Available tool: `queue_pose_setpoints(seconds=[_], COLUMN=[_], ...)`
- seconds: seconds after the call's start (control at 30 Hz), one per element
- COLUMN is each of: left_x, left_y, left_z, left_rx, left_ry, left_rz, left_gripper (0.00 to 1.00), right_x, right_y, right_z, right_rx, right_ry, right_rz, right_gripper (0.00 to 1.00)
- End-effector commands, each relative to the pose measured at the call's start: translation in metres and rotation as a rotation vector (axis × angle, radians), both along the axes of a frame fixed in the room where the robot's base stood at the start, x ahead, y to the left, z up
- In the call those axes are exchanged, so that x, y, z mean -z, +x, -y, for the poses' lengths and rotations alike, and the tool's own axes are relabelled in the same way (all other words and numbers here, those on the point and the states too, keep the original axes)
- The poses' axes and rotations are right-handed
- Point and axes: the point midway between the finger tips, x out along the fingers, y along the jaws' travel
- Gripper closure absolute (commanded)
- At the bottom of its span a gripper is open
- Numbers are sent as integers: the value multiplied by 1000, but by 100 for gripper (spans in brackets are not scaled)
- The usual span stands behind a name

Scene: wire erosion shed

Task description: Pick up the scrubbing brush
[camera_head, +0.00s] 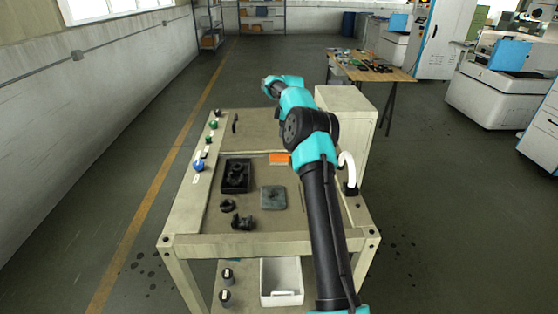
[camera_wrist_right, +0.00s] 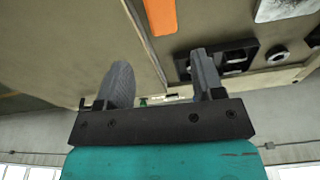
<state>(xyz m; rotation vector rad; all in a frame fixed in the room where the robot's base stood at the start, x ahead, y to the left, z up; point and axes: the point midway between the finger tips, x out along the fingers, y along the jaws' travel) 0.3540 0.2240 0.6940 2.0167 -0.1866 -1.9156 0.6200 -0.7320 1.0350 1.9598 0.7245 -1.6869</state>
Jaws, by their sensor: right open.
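No scrubbing brush can be told for sure. A small orange block-like thing (camera_head: 279,158) lies on the worktop at the back of the sunken area, beside my right arm. It may be the brush; bristles cannot be made out. Its orange face also shows in the right wrist view (camera_wrist_right: 160,16), cut off by the top edge. My right gripper (camera_wrist_right: 161,60) is open and empty, its two grey fingers apart and clear of the orange thing. In the head view the arm reaches over the bench's right side towards the back; its fingers cannot be made out there. My left gripper is out of view.
Small bottles or knobs line the left ledge. A pale cabinet (camera_head: 346,110) stands behind right. A white bin (camera_head: 282,297) is below.

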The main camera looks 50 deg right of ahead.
Motion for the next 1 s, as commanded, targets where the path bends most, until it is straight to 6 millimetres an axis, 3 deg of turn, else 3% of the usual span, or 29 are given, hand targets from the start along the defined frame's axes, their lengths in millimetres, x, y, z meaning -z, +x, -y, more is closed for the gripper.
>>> queue_pose_setpoints(seconds=[0.43,1.0], left_x=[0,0], left_y=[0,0], left_z=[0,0], left_rx=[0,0], left_ry=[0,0], left_rz=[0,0], left_gripper=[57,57], right_x=[74,90], right_y=[8,9], right_z=[-7,-9], right_rx=[2,1], right_ry=[1,1], right_rz=[-2,-1], right_gripper=[38,38])
